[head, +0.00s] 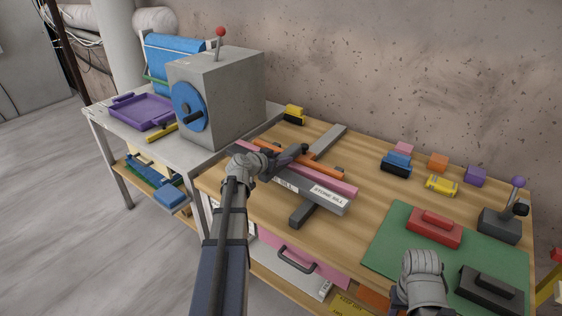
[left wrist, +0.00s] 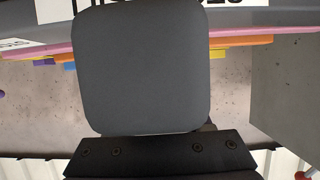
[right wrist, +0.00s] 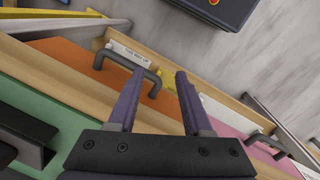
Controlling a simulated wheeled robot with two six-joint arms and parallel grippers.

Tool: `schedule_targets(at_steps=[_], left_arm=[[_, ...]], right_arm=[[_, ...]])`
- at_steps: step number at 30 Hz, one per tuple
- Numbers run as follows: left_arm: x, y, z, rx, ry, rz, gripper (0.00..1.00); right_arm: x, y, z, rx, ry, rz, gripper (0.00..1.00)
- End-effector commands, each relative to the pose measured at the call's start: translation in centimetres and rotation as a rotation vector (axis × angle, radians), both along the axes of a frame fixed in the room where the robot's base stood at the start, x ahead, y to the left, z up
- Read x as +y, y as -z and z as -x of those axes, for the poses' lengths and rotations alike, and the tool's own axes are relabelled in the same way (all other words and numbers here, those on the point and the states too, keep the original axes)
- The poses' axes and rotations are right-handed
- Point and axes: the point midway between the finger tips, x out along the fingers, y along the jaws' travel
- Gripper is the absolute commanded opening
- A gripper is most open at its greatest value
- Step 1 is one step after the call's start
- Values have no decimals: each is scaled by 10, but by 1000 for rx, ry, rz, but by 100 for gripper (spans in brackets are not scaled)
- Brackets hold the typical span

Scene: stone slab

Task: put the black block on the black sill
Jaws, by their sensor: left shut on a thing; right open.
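My left gripper (head: 298,151) is shut on a small dark block, the black block (head: 304,148), above the stack of sills. The block fills much of the left wrist view (left wrist: 140,68) and hides the fingertips. The stack has a grey sill labelled "STONE SILL" (head: 345,207), a pink sill (head: 335,186) and an orange sill (head: 322,169). Whether the block touches the stack is unclear. My right gripper (right wrist: 160,76) is open and empty, near the bench's front edge.
A grey machine with a blue wheel (head: 187,107) stands left. A green mat (head: 392,238) carries a red handled block (head: 432,230) and a black handled block (head: 490,290). A lever box (head: 498,226) and small coloured blocks (head: 438,162) stand right. Bench wood between stack and mat is clear.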

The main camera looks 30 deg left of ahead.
Motion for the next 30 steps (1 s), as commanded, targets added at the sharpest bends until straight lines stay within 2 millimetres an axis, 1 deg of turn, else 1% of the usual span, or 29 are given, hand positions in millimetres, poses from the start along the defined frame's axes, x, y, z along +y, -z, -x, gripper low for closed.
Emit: schedule_targets(at_steps=[3,13,14,21,22,30], left_arm=[[0,0,0,0,0,0,0],[0,10,0,0,0,0,0],[0,10,0,0,0,0,50],[0,9,0,0,0,0,77],[0,9,0,0,0,0,79],[0,6,0,0,0,0,79]], right_arm=[[0,0,0,0,0,0,50],[0,10,0,0,0,0,50],[0,10,0,0,0,0,50],[0,9,0,0,0,0,50],[0,9,0,0,0,0,50],[0,7,0,0,0,0,50]])
